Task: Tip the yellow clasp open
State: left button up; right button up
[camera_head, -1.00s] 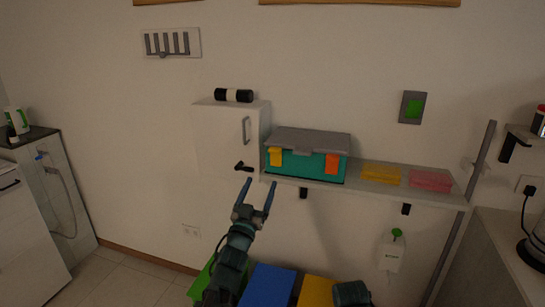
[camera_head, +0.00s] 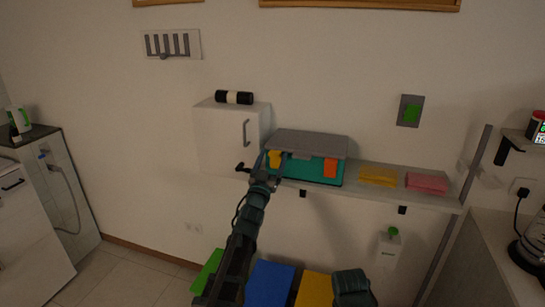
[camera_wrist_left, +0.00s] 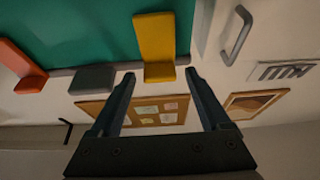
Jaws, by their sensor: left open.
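The yellow clasp (camera_head: 275,153) is on the left part of the front of a teal box (camera_head: 312,171) with a grey lid (camera_head: 310,142). In the wrist view the clasp (camera_wrist_left: 154,38) is a yellow plate with a foot sticking out at its lower end. My left gripper (camera_head: 274,160) is open at the clasp, one finger on each side. In the wrist view the fingertips (camera_wrist_left: 160,75) flank the foot with gaps on both sides. The fingers partly hide the clasp in the head view.
An orange clasp (camera_head: 331,167) sits on the right of the box front, and a grey piece (camera_wrist_left: 92,80) lies between the clasps. A white cabinet (camera_head: 222,140) stands left of the box. Yellow (camera_head: 378,176) and pink (camera_head: 427,182) stacks lie on the shelf to its right.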

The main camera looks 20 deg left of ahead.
pick_arm(q)
grip_shut()
dwell(0.4)
dwell(1.0)
